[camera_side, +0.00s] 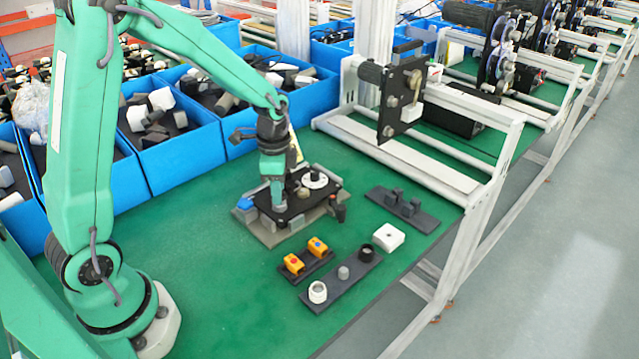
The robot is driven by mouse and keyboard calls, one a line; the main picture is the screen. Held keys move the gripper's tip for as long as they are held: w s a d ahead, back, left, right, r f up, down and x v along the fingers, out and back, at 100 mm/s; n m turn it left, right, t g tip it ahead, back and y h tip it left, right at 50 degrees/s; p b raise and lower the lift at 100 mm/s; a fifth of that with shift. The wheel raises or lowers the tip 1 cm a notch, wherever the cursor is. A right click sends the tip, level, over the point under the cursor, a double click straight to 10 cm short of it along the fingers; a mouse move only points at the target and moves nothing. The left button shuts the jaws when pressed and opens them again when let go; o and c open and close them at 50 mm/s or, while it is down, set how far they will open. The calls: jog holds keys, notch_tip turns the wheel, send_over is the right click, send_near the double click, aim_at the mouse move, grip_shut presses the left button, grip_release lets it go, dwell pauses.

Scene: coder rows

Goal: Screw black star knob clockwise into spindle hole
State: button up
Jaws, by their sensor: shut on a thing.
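My gripper (279,201) points down over the left part of a black plate assembly (318,196) on the green bench. It is shut on a small dark thing that I take to be the black star knob; the arm and jaws mostly hide it. The spindle hole cannot be made out beneath the gripper. The plate rests on a grey base (268,236). A dark part (338,212) stands at the plate's right edge.
A dark strip (325,290) holds a white ring (317,292), a grey knob (343,272) and a black round part (366,252). Two yellow button boxes (294,263) and a white block (388,237) are nearby. Blue bins (165,165) line the back; a white frame (480,230) stands right.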

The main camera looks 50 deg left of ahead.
jog(key=shift+m, duration=1.8)
grip_shut()
jog(key=m, duration=0.3)
jog(key=o, duration=1.2)
grip_release()
jog(key=shift+r, duration=3.9)
jog(key=shift+r, duration=0.1)
